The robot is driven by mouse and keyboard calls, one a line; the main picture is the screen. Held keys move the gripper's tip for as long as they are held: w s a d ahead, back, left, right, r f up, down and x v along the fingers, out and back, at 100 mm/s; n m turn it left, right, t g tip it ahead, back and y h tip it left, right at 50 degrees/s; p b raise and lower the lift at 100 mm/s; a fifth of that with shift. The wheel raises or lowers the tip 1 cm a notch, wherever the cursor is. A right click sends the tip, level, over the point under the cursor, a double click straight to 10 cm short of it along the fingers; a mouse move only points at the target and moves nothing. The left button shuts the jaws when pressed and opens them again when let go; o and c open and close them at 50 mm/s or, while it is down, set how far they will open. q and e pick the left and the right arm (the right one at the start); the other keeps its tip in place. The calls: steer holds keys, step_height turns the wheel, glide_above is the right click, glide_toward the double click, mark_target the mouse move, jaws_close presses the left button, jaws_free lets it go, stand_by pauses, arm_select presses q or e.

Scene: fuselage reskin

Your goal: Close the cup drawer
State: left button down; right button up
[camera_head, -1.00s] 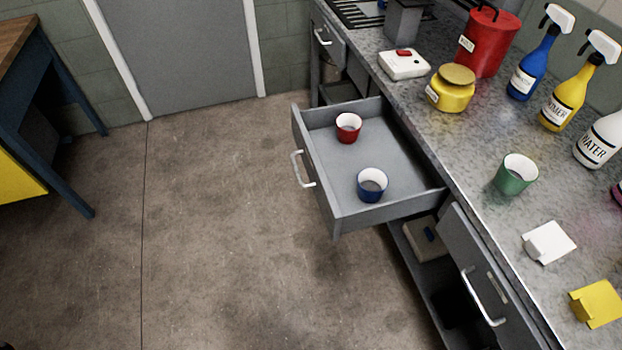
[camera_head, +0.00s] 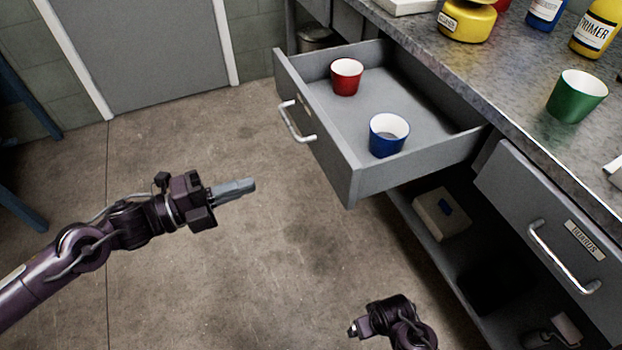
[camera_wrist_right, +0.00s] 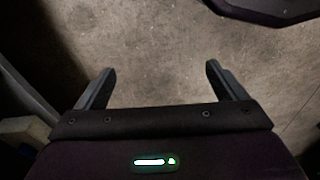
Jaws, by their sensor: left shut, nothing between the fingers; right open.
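The cup drawer (camera_head: 350,182) is grey and stands pulled out from the bench, with a pale bar handle (camera_head: 297,122) on its front. Inside it stand a red cup (camera_head: 346,77) and a blue cup (camera_head: 388,135), both upright. My left gripper (camera_head: 250,185) is shut and empty, in the air to the left of the drawer front and apart from it. My right arm shows at the bottom of the head view, below the drawer. My right gripper (camera_wrist_right: 155,85) is open and empty over bare floor in the right wrist view.
On the bench top (camera_head: 480,75) stand a green cup (camera_head: 576,97), a yellow jar (camera_head: 467,22) and bottles. A second drawer with a handle (camera_head: 562,258) is right of the open one. An open shelf below holds a pale box (camera_head: 441,213). The floor left of the drawer is clear.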

mark_target(330, 161)
arm_select(q)
steer(key=x, duration=1.4)
steer(key=shift+s+d+r+p, duration=0.2)
steer(key=shift+s+p, duration=0.1)
steer(key=shift+s, duration=0.1)
arm_select(e)
steer(key=shift+d+f, duration=0.15)
steer(key=shift+f, duration=0.4)
steer(key=shift+s+f, duration=0.1)
